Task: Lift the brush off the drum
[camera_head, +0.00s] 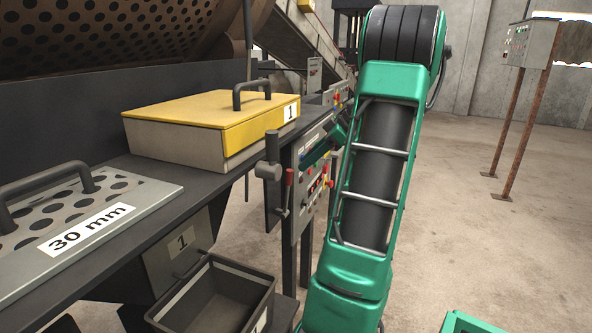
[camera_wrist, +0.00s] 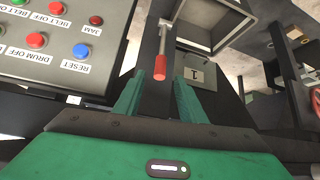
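The drum (camera_head: 110,35) is a rusty brown cylinder with many round holes, at the top left of the head view. I cannot make out a brush on the part of it that shows. A lever with a red grip (camera_head: 289,177) hangs at the side of the control panel. In the wrist view a red grip (camera_wrist: 160,67) on a metal rod lies between the fingertips in the picture. My gripper (camera_wrist: 159,84) is open, with its two green fingers apart. I cannot tell how far the grip is from them. My arm hides part of the head view.
A yellow-lidded box (camera_head: 205,110) marked 1 and a perforated 30 mm screen (camera_head: 75,215) lie on the dark ledge. A grey bin (camera_head: 225,295) stands below. The control panel (camera_wrist: 60,45) is close to my gripper. The floor at right is mostly clear.

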